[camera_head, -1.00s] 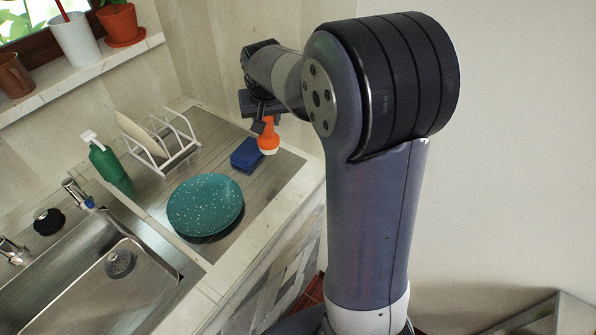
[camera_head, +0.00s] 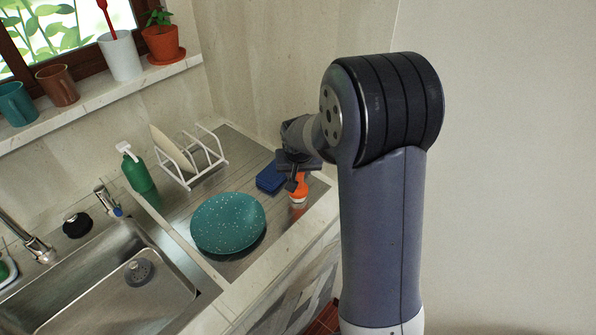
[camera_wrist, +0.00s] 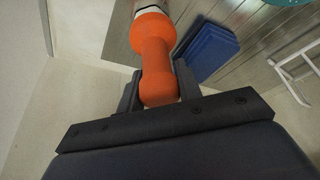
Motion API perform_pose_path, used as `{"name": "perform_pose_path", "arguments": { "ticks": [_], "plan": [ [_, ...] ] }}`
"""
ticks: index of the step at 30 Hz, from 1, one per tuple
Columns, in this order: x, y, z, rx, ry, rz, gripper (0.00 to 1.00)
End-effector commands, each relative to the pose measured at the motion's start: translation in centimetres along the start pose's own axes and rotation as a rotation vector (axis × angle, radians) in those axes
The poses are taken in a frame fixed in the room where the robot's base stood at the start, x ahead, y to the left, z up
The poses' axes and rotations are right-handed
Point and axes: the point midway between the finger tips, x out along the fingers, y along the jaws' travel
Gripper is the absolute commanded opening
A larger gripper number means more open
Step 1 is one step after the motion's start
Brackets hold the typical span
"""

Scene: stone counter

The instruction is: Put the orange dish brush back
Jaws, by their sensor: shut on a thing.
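The orange dish brush (camera_head: 300,188) is upright or nearly so, just right of the blue sponge (camera_head: 270,178) at the right end of the metal drainboard. My gripper (camera_head: 292,180) is shut on its orange handle from above. In the wrist view the handle (camera_wrist: 155,60) sits between both fingers of my gripper (camera_wrist: 157,85), with a pale head at the top edge. I cannot tell whether the brush head touches the counter.
A speckled teal plate (camera_head: 228,222) lies on the drainboard, front left of the brush. A white rack (camera_head: 205,160) holding a plate and a green bottle (camera_head: 138,172) stand behind. The sink (camera_head: 130,285) is at left. A white cup (camera_head: 121,56) with a red item stands on the sill.

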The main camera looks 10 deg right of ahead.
Motion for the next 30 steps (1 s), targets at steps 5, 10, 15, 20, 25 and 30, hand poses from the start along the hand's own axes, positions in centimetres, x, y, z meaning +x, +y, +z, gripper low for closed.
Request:
{"name": "perform_pose_path", "arguments": {
  "ticks": [5, 10, 15, 20, 25, 30],
  "plan": [
    [0.4, 0.0, 0.1, 0.0, 0.0, 0.0, 0.1],
    [0.2, 0.0, 0.1, 0.0, 0.0, 0.0, 0.45],
    [0.2, 0.0, 0.1, 0.0, 0.0, 0.0, 0.55],
    [0.2, 0.0, 0.1, 0.0, 0.0, 0.0, 0.55],
    [-0.5, 0.0, -0.1, 0.0, 0.002, 0.0, 0.55],
    [-3.0, 0.0, -0.1, 0.0, 0.005, -0.001, 0.55]
  ]
}}
